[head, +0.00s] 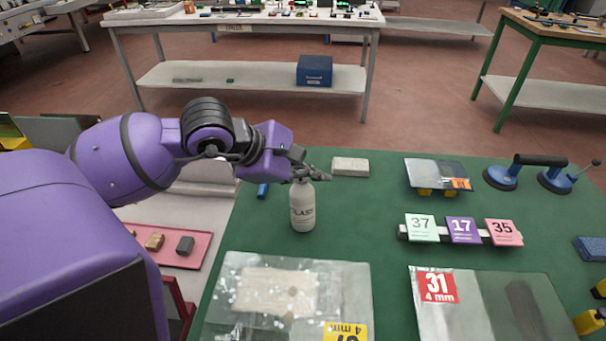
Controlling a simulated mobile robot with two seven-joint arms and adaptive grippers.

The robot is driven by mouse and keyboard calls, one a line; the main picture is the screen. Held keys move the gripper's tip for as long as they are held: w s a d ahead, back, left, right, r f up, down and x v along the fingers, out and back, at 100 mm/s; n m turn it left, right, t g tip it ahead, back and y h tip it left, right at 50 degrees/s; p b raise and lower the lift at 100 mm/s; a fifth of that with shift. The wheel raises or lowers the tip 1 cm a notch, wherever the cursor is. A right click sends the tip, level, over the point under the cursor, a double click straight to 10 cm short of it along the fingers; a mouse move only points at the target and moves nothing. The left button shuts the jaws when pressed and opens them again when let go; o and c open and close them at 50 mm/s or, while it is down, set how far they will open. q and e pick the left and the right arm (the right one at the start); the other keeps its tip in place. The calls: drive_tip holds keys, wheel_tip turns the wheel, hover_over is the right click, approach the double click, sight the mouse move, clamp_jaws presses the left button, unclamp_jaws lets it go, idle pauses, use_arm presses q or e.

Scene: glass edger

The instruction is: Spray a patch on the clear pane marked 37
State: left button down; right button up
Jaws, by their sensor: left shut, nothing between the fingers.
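A white spray bottle (302,207) stands upright on the green table, with lettering on its side. My left gripper (322,175) is shut at the bottle's top, which it partly hides; nothing is between its fingers. I cannot tell whether it touches the bottle. A clear pane (340,285) lies in front, with a yellow 4 mm label at its lower right; the label's number is cut off by the frame edge. A pale rectangle and white specks show on or through this pane. Another pane (480,310) to the right has a red label reading 31. My right gripper is not in view.
Cards marked 37, 17 and 35 stand in a holder (402,232) at right. Behind are a pale block (350,167), a small glass plate (437,172) on yellow supports and a blue suction lifter (540,160). A pink tray (195,250) lies left of the table.

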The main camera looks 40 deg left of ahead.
use_arm(q)
drive_tip(key=shift+r, duration=0.4)
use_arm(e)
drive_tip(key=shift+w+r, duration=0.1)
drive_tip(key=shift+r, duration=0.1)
use_arm(q)
drive_tip(key=shift+r, duration=0.1)
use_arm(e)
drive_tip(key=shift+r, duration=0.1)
use_arm(q)
wheel_tip(320, 180, up, 6)
drive_tip(key=p, duration=0.3)
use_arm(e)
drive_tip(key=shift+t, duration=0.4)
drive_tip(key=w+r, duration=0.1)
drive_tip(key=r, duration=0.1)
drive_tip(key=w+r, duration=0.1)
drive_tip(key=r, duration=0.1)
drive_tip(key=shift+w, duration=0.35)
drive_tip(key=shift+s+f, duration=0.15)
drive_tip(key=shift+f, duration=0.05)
